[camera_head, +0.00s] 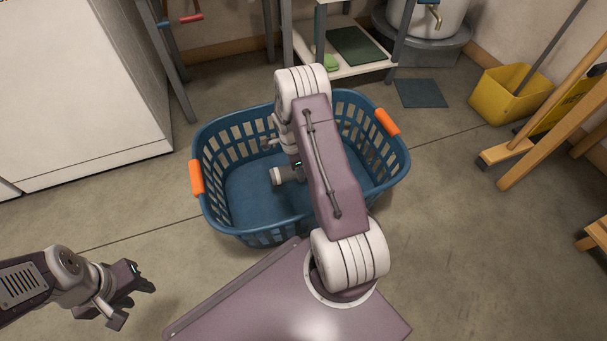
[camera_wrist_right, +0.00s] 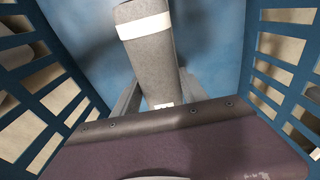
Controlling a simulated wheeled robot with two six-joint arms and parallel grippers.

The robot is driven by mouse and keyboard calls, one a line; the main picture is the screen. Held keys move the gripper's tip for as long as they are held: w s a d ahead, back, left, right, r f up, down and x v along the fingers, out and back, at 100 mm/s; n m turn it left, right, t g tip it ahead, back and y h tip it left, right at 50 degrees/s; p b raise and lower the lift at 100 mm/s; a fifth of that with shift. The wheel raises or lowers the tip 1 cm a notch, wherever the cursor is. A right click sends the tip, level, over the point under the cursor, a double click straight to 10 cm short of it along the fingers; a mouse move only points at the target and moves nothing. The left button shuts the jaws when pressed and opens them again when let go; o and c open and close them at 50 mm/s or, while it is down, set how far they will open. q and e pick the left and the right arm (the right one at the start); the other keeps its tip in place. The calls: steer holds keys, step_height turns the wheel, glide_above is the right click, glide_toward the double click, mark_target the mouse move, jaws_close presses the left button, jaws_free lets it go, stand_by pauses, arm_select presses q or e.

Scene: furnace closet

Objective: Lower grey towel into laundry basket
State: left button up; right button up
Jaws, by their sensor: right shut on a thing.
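The blue laundry basket (camera_head: 252,236) with orange handles stands on the floor in the middle of the head view. The grey towel (camera_head: 289,175) is a roll with a white band; it shows inside the basket's outline, partly hidden by my right arm. In the right wrist view the towel (camera_wrist_right: 148,66) stretches out between the fingers of my right gripper (camera_wrist_right: 160,92), which is shut on it. Blue basket walls flank it and the blue bottom lies beyond; I cannot tell whether the towel touches it. My left gripper (camera_head: 131,303) is open and empty, left of the basket.
A white appliance (camera_head: 85,85) stands at the left. A shelf stand (camera_head: 345,68) is behind the basket. A yellow bucket (camera_head: 505,95) and wooden legs (camera_head: 545,125) stand at the right. Bare floor surrounds the basket at left and right.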

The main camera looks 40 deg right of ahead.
mark_target(299, 187)
steer(key=shift+f, duration=1.5)
steer(key=shift+f, duration=1.8)
stand_by(0.4)
steer(key=o, duration=1.7)
steer(key=shift+c, duration=0.2)
steer(key=shift+r, duration=0.1)
steer(key=r+p, duration=0.2)
steer(key=r, duration=0.1)
steer(key=r+p, duration=0.3)
steer(key=a+r+p, duration=0.1)
steer(key=r+p, duration=0.1)
steer(key=r, duration=0.1)
steer(key=shift+w, duration=0.25)
steer(key=shift+p, duration=0.3)
